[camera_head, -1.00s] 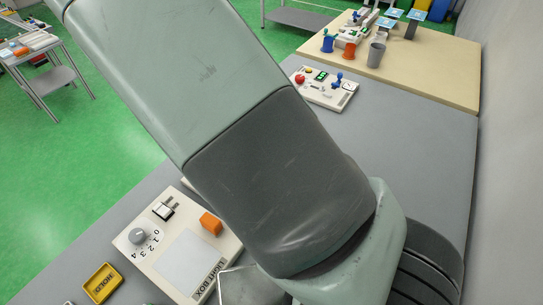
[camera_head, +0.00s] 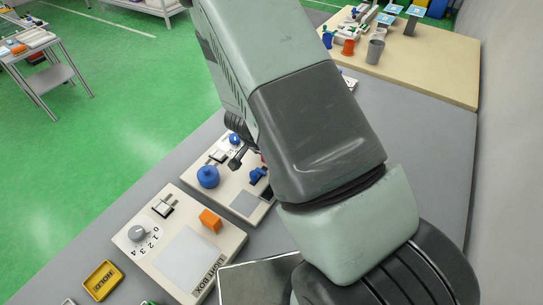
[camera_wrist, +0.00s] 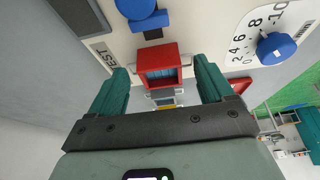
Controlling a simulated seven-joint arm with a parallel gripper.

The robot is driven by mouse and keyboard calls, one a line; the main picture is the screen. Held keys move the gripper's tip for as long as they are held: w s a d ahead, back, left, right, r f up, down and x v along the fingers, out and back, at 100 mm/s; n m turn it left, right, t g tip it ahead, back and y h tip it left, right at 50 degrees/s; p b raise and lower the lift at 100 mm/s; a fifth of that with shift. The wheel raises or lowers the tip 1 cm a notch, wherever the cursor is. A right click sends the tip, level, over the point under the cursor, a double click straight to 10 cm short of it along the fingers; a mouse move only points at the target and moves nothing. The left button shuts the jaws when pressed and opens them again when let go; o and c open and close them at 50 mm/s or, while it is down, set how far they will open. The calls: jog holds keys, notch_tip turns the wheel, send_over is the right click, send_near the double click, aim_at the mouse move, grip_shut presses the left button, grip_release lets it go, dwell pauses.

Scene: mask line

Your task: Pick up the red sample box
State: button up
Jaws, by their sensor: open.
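The red sample box (camera_wrist: 158,52) shows in the wrist view on a pale panel marked with lettering that ends in "EST". It lies ahead of and between the green fingertips of my gripper (camera_wrist: 162,68), with space on both sides. The fingers are apart and hold nothing. A greyish face shows within the red frame of the box. In the head view my arm hides most of that area, and I cannot make out the box clearly there.
The panel has a blue dial (camera_wrist: 276,48) and blue parts (camera_wrist: 142,12). In the head view, a light box (camera_head: 185,255) with an orange block (camera_head: 210,220) stands in front, near a yellow "HOLD" tray (camera_head: 103,281). A wooden table (camera_head: 430,70) stands behind.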

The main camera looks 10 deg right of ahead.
jog(key=shift+f, duration=0.1)
jog(key=shift+c, duration=0.2)
jog(key=c, duration=1.2)
